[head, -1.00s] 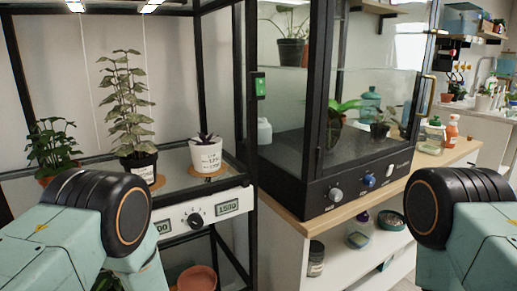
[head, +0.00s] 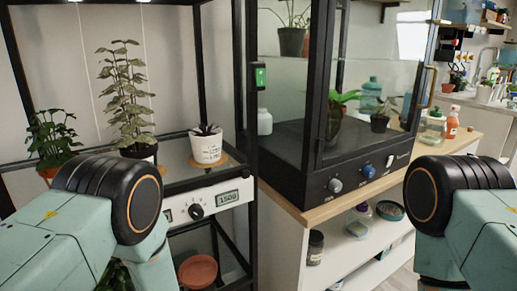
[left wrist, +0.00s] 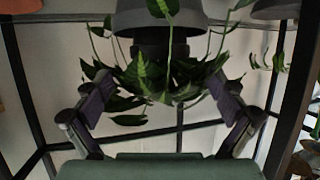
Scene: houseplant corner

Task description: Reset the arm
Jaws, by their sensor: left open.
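My left gripper (left wrist: 160,84) is open in the left wrist view, its two dark fingers spread wide. Green trailing leaves (left wrist: 150,78) show between and beyond the fingers, below a dark grey pot (left wrist: 160,18). I cannot tell whether the fingers touch any leaf. In the head view, my left arm (head: 95,210) comes in at the lower left, and its gripper is hidden. My right arm (head: 460,215) is at the lower right, and its gripper is out of view.
A black-framed rack holds a tall plant (head: 128,95), a bushy plant (head: 52,140) and a small white pot (head: 206,147). A terracotta dish (head: 198,271) is lower down. A glass cabinet (head: 345,150) stands on a wooden-topped unit to the right.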

